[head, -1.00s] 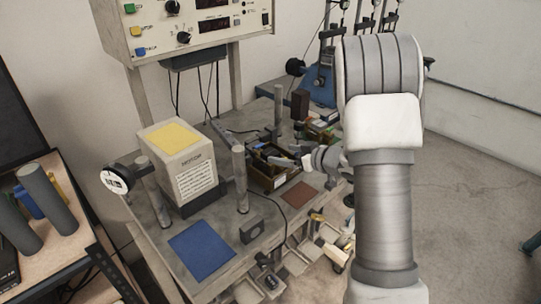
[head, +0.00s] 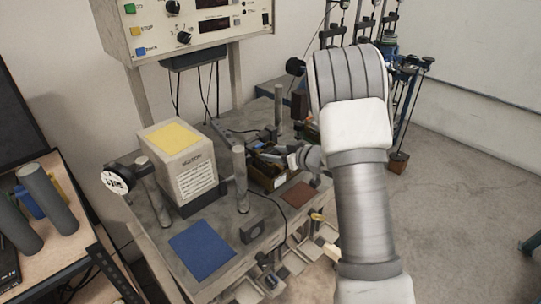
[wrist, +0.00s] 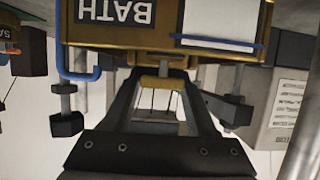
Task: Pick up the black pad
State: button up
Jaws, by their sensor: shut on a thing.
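My gripper (head: 308,158) is low over the bench at the near right side of an open brown box (head: 258,182). In the wrist view its two dark fingers (wrist: 162,84) close in on a small brass-coloured piece (wrist: 163,82) at the front of the box, which carries an upside-down BATH label (wrist: 114,12). What this piece belongs to is not clear. I cannot pick out a black pad for certain; a dark block (head: 253,229) stands on the bench beside the blue pad (head: 202,250). My arm hides part of the bench.
A reddish-brown pad (head: 298,195) lies in front of the box. Upright metal posts (head: 240,180) and a beige box with a yellow top (head: 172,138) stand to the left. A control panel (head: 150,30) is above. Open floor lies to the right.

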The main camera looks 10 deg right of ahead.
grip_shut()
jog(key=shift+r, duration=0.15)
